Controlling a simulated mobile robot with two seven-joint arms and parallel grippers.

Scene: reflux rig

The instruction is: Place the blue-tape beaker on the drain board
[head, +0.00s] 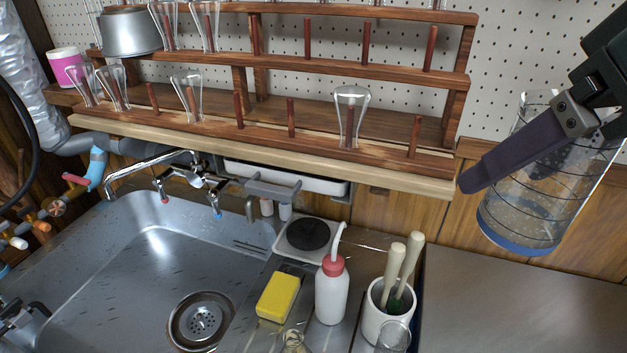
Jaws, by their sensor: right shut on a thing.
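The blue-tape beaker (545,208) is a large clear glass vessel with dark lines around it and a blue band at its base. It hangs tilted in the air at the right. The beaker is clear of this surface. A dark part at the lower left edge may be my left gripper (18,315); its jaws are unclear.
A wooden peg rack (400,185) with several glasses hangs behind the sink (120,275). A white pot (375,325) with brushes, a red-capped bottle (331,295) and a yellow sponge (279,297) stand between sink and metal surface. A faucet (150,170) is at the left.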

